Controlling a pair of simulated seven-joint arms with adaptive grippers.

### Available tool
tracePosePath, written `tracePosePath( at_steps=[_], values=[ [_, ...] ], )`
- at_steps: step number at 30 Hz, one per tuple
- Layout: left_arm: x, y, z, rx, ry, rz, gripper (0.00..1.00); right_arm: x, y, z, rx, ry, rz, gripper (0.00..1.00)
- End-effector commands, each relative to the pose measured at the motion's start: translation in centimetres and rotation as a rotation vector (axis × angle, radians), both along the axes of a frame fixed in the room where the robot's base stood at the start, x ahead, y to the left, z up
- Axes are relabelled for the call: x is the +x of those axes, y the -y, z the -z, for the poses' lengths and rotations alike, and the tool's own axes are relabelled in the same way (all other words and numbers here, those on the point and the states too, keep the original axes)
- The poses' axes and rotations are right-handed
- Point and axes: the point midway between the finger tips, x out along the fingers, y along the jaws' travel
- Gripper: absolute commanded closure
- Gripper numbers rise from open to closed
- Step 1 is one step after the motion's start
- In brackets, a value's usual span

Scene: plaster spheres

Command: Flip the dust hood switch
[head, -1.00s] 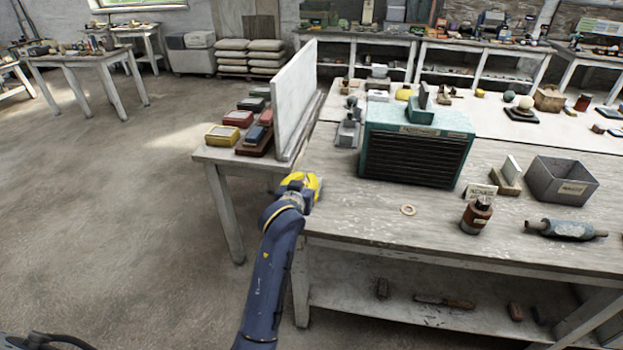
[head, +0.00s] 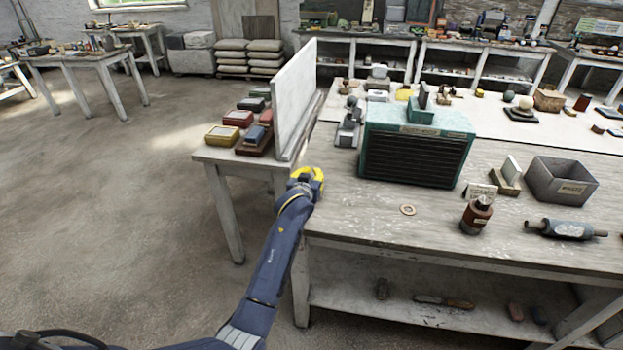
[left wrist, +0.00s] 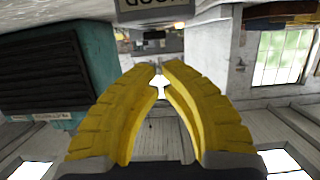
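The dust hood is a teal box with a dark slatted front (head: 413,160) on the near table. In the left wrist view its slatted side (left wrist: 45,70) is at the left, upside down. A small grey switch-like unit (head: 347,132) stands just left of the hood. A plate lettered "HOOD" (left wrist: 152,9) is cut off at the top of the left wrist view; I cannot make out a lever there. My left gripper (head: 310,176), yellow-fingered, is at the table's left end, nearer than the unit and apart from it. Its fingertips (left wrist: 161,66) nearly meet, with nothing held. My right gripper is out of view.
A white upright panel (head: 294,105) stands left of the hood, beside coloured boxes (head: 238,118). A ring (head: 408,210), a brown bottle (head: 476,215) and a grey bin (head: 561,182) are to the right. The table front near my left gripper is clear.

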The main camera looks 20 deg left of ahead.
Motion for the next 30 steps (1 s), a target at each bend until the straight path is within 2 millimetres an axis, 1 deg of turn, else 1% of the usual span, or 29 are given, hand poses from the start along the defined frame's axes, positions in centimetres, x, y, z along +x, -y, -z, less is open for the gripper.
tracePosePath(
  at_steps=[3, 6, 19, 24, 30],
  values=[
    [0.0, 0.0, 0.9, 0.0, -0.002, 0.0, 1.0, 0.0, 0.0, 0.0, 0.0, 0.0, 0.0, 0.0],
    [0.0, 0.0, 1.2, -0.001, -0.001, 0.0, 1.0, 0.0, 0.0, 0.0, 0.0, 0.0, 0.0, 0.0],
    [-0.1, 0.0, 1.4, -0.001, -0.001, 0.0, 1.0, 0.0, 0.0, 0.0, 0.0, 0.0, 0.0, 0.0],
    [-0.6, 0.1, 2.8, -0.003, -0.003, -0.001, 1.0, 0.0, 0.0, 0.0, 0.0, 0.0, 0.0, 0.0],
    [-0.5, 0.0, 2.6, 0.0, -0.002, 0.0, 1.0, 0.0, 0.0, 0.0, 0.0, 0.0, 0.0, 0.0]
  ],
)
